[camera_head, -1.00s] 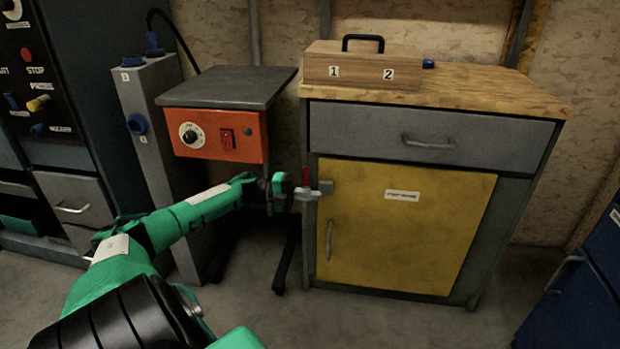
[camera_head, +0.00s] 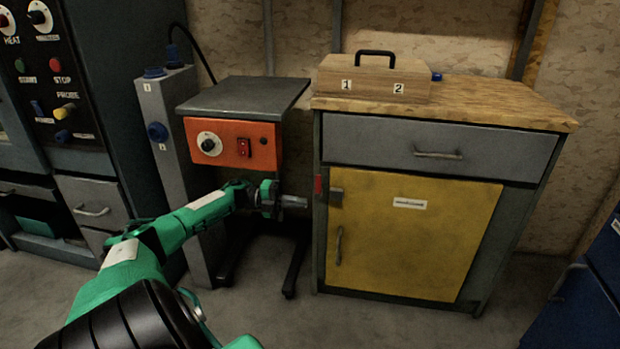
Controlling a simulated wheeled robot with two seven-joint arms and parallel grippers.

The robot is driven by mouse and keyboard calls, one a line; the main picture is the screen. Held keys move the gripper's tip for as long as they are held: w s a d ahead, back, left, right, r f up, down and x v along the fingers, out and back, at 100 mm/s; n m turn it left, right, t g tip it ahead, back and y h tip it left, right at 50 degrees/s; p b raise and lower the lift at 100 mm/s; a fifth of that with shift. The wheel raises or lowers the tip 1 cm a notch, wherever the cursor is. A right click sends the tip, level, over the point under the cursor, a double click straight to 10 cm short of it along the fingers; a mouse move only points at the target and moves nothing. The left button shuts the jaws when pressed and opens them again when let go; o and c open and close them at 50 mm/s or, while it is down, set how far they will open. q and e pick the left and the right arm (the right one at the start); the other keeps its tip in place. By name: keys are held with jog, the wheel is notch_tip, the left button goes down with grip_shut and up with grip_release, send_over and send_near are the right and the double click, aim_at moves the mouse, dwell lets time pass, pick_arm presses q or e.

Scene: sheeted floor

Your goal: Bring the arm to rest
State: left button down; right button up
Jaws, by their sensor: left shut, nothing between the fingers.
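My left arm (camera_head: 150,245) is green and reaches in from the lower left. Its gripper (camera_head: 298,202) is shut and empty, pointing right. In the picture its tip lies just left of the workbench cabinet's left edge, near the red piece (camera_head: 318,185) and the grey latch (camera_head: 336,196) of the yellow door (camera_head: 415,238). I cannot tell whether the tip touches the cabinet. The yellow door is closed. My right gripper is not in view.
The cabinet has a closed grey drawer (camera_head: 480,157) and a wooden top (camera_head: 500,105) with a numbered wooden box (camera_head: 365,85). An orange-fronted unit (camera_head: 270,130) and a grey post (camera_head: 170,120) stand behind my arm. A blue cabinet (camera_head: 590,290) stands at right. Floor in front is clear.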

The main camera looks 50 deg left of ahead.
pick_arm(q)
jog(key=shift+s+a, duration=0.2)
jog(key=shift+a, duration=0.4)
jog(key=shift+s+a, duration=0.2)
jog(key=shift+a, duration=0.4)
